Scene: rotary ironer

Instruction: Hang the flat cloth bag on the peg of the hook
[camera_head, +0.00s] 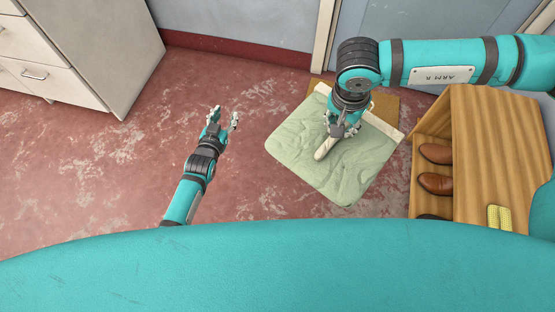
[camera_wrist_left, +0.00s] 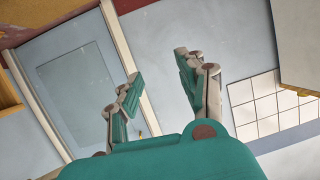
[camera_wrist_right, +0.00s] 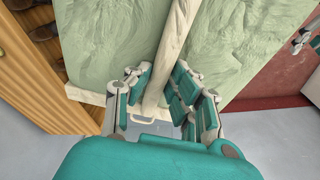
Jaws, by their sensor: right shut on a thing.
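The flat cloth bag (camera_head: 305,148) is pale green with a cream band along its far edge and a cream strap. My right gripper (camera_head: 342,128) is shut on the cream strap (camera_wrist_right: 177,45), which runs between its fingers in the right wrist view. The green cloth (camera_wrist_right: 110,45) spreads on both sides of the strap there. My left gripper (camera_head: 224,118) is open and empty, left of the bag; its spread fingers also show in the left wrist view (camera_wrist_left: 160,85). I cannot make out the hook or its peg in any view.
A wooden shoe rack (camera_head: 490,135) with brown shoes (camera_head: 437,185) stands right of the bag. A brown mat or board (camera_head: 386,104) shows behind the bag. A white drawer cabinet (camera_head: 75,50) stands at the far left. The red floor (camera_head: 130,165) between is clear.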

